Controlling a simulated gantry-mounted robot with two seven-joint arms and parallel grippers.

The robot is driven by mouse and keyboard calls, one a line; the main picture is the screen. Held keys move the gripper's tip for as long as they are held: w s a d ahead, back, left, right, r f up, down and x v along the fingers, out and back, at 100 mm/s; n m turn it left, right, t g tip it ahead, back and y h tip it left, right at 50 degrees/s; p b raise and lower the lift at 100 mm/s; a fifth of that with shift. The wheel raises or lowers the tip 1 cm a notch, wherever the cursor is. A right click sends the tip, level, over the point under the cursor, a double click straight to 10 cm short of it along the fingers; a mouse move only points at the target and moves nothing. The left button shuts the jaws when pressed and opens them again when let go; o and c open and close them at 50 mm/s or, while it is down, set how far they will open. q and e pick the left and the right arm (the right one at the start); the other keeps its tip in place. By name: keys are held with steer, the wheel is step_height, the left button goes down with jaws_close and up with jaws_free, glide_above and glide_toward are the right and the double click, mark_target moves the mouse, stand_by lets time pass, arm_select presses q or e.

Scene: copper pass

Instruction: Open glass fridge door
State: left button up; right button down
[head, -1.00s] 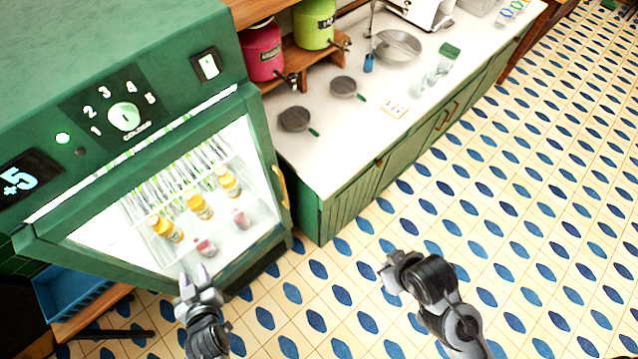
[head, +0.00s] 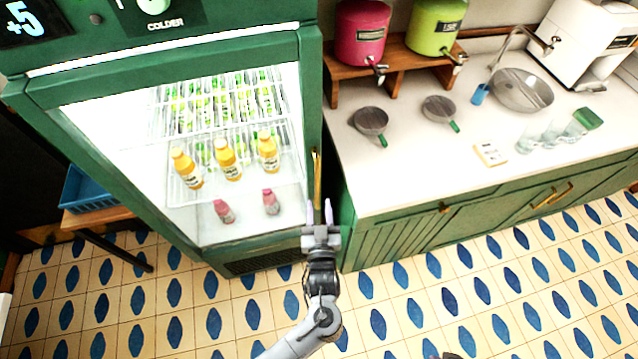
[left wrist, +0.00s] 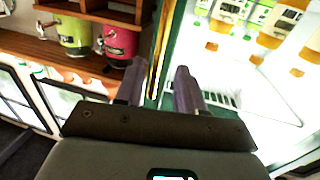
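The green-framed glass fridge door (head: 311,110) is shut at the left of the head view, with bottles visible through its glass. Its brass vertical handle (head: 317,178) is on the door's right edge, and the handle also shows in the left wrist view (left wrist: 153,80). My left gripper (head: 319,205) is open and empty, fingers pointing up at the handle's lower end. In the left wrist view the handle appears between the two fingers, nearer the left one. I cannot tell whether they touch it.
A green counter (head: 400,222) with a white top stands right of the fridge, close to the handle. It holds pans, a bowl (head: 521,90) and glasses. A blue crate (head: 88,190) is left of the fridge. The tiled floor in front is clear.

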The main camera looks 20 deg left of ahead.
mark_target(317, 185)
arm_select(q)
steer(key=x, duration=0.8)
steer(key=shift+w+a, duration=0.1)
steer(key=shift+w, duration=0.15)
steer(key=shift+c, duration=0.3)
jaws_close()
